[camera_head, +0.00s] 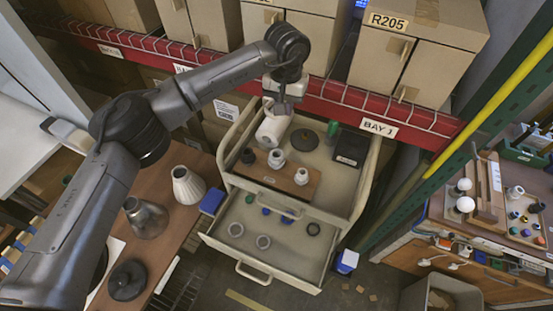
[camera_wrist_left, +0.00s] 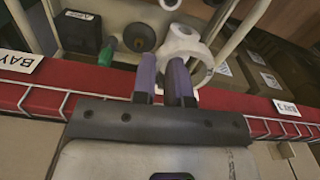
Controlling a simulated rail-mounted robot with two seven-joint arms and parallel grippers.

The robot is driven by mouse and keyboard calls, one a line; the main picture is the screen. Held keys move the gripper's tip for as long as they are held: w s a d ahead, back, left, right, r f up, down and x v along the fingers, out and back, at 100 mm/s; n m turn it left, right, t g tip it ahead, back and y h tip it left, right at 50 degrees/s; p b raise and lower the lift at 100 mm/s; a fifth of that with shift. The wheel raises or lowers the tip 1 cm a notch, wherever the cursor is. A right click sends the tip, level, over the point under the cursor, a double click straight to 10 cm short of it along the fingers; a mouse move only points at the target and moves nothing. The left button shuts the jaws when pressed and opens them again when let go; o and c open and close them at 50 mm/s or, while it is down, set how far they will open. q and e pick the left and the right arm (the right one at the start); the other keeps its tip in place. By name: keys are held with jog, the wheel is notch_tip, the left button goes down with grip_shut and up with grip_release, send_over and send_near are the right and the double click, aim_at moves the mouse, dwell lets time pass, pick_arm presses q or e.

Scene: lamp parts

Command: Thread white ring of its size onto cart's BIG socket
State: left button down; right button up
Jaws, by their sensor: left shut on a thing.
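My left gripper (camera_head: 284,106) reaches down over the back of the cart's top tray. In the left wrist view its purple fingers (camera_wrist_left: 164,78) are close together at a white ring-shaped part (camera_wrist_left: 186,42), which curves round the right finger; the contact is partly hidden. In the head view a thick white hollow piece (camera_head: 271,132) shows just below the fingertips. The cart (camera_head: 353,205) carries a brown board with a dark fitting (camera_head: 248,156) and white fittings (camera_head: 276,158) (camera_head: 302,176). I cannot tell which is the BIG socket. Two pale rings (camera_head: 236,229) (camera_head: 263,241) lie in the open drawer. My right gripper is not visible.
A grey disc (camera_head: 305,140), a green part (camera_head: 333,128) and a black box (camera_head: 352,147) occupy the top tray. A dark ring (camera_head: 313,229) lies in the drawer. A red shelf beam (camera_head: 330,90) runs close behind the cart. The drawer's front middle is mostly clear.

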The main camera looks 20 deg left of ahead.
pick_arm(q)
jog(key=shift+f, duration=0.1)
jog(key=shift+f+b, duration=1)
jog(key=shift+f, duration=0.9)
jog(key=shift+f, duration=0.1)
notch_tip(320, 180, down, 4)
jog(key=shift+r+b, duration=0.1)
jog(key=shift+b, duration=1)
